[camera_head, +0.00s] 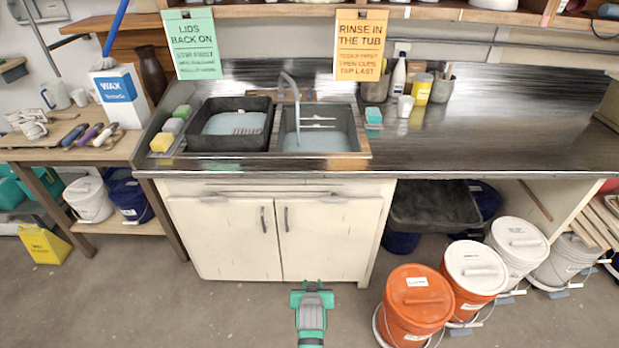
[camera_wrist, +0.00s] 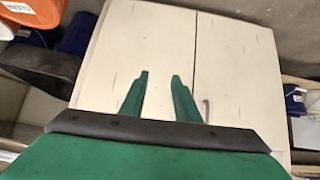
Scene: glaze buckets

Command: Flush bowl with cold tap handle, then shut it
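The steel sink bowl (camera_head: 342,120) is set in the counter, with a pale bluish surface inside. A grey curved tap spout (camera_head: 290,84) reaches over it from the back. Small upright parts stand by the spout's base, but I cannot tell which is the cold tap handle. A thin pale line runs down below the spout; I cannot tell whether it is water. My green gripper (camera_head: 312,290) is low in front of the white cabinet, well below the sink. In the wrist view my gripper (camera_wrist: 160,75) has its two fingers apart and nothing between them, facing the cabinet doors (camera_wrist: 225,65).
A dark tub (camera_head: 211,142) stands left of the bowl, with sponges (camera_head: 162,142) beside it. Cups and bottles (camera_head: 398,75) stand behind right. The counter's right (camera_head: 500,120) is clear. An orange lidded bucket (camera_head: 416,305) and several others stand on the floor at right.

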